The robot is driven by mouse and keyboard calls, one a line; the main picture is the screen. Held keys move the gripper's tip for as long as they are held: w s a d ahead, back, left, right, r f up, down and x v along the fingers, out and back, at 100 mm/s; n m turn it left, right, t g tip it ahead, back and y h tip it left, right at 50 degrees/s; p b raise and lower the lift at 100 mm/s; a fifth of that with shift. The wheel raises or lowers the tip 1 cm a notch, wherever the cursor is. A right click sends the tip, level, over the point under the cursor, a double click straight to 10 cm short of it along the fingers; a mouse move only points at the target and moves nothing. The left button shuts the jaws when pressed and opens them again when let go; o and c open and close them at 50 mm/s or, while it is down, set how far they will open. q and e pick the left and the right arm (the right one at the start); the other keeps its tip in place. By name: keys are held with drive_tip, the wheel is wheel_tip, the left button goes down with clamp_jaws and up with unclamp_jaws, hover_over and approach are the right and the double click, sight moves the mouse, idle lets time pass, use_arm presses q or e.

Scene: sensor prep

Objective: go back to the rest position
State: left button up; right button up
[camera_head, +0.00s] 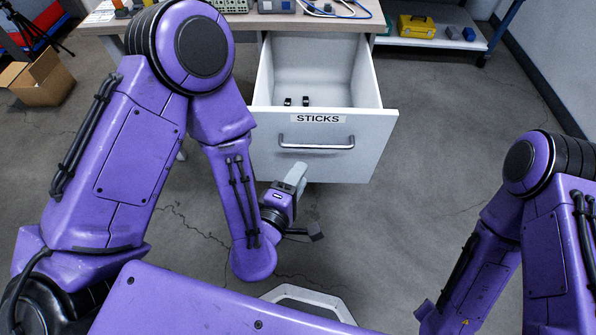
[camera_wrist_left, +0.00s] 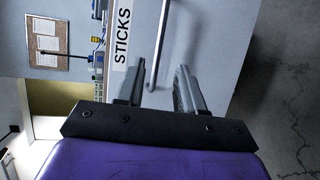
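My left gripper (camera_head: 296,178) is below and in front of the open drawer (camera_head: 263,157) labelled STICKS, near the drawer's lower front edge. In the left wrist view, the left gripper (camera_wrist_left: 160,78) has its two grey fingers apart with nothing held between them. The metal drawer handle (camera_head: 316,142) is above the gripper in the head view; in the left wrist view the handle (camera_wrist_left: 160,42) shows beyond the fingers, and I cannot tell whether they touch it. My right arm (camera_head: 535,225) is folded at the right; its gripper is out of the picture.
Two small dark sticks (camera_head: 306,101) lie inside the drawer. A desk (camera_head: 345,25) with equipment and a blue cable stands above it. A shelf with a yellow toolbox (camera_head: 417,27) is at the back right. A cardboard box (camera_head: 40,80) sits at the left. Floor between drawer and right arm is clear.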

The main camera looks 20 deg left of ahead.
use_arm(q)
drive_tip(key=s+a+f+m+g+y+p, duration=0.2)
drive_tip(key=s+a+f+m+g+p, duration=0.25)
drive_tip(key=a+f+m+g, duration=0.45)
drive_tip(key=s+a+f+m+g+y+p, duration=0.1)
drive_tip(key=s+a+f+g+y+p, duration=0.2)
drive_tip(key=s+a, duration=0.9)
drive_tip(key=shift+s+f+y+p, duration=0.35)
drive_tip(key=shift+s+y+p, duration=0.1)
drive_tip(key=shift+y+p, duration=0.2)
